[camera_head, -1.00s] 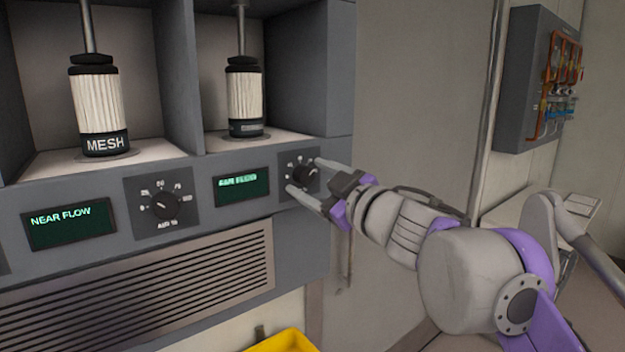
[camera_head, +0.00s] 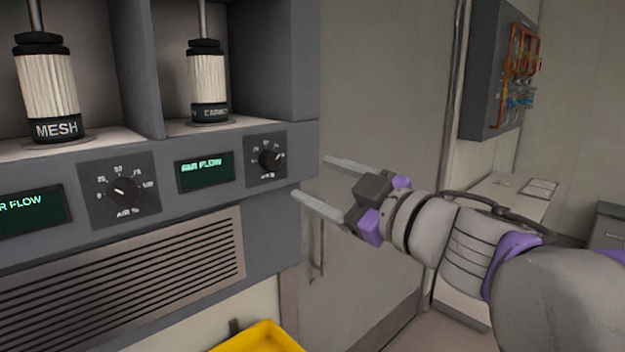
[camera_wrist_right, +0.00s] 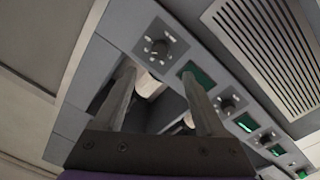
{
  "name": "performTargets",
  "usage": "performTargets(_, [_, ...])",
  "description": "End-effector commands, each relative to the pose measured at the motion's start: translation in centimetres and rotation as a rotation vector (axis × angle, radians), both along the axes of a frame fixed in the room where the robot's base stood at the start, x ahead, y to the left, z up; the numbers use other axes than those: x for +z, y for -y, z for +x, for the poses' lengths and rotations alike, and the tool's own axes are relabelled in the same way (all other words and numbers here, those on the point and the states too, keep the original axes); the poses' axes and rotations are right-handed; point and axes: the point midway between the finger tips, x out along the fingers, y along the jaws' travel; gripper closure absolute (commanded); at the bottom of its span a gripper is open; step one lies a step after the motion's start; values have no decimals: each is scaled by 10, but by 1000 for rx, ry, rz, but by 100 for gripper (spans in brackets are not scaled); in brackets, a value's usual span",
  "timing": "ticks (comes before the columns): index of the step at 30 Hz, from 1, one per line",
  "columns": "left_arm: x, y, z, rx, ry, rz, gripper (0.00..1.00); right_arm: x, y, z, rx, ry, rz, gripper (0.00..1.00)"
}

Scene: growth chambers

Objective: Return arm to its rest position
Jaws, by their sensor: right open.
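My right gripper (camera_head: 318,182) is open and empty in the head view. Its fingers point left toward the chamber panel, just right of the right dial (camera_head: 270,159), and look apart from it. In the right wrist view the two spread fingers (camera_wrist_right: 165,95) have nothing between them in their grip. That dial also shows beyond the fingertips in the wrist view (camera_wrist_right: 158,47). The right arm comes in from the right edge. My left gripper is not in view.
A left dial (camera_head: 121,191) and green displays (camera_head: 206,171) sit on the panel. Two white filter cylinders (camera_head: 207,85) stand in bays above. A yellow bin (camera_head: 258,338) is low in front. A grey wall cabinet (camera_head: 490,75) with pipes hangs at the right.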

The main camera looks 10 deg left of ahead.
Motion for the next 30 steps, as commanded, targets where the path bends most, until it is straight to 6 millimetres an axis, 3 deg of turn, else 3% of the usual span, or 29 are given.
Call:
performTargets(8, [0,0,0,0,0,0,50,-1,2,2,-12,-1,2,27])
performTargets(11, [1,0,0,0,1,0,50,-12,20,14,-102,-12,21,27])
performTargets(14, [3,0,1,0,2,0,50,-40,59,33,-285,-52,55,27])
performTargets(18, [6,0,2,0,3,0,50,-112,134,43,-593,-186,90,27])
performTargets(22, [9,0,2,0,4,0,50,-192,192,26,-814,-357,97,27])
performTargets(27, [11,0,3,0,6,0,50,-303,240,-25,-1009,-627,84,27])
performTargets(30, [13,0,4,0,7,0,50,-367,253,-67,-1074,-804,71,27])
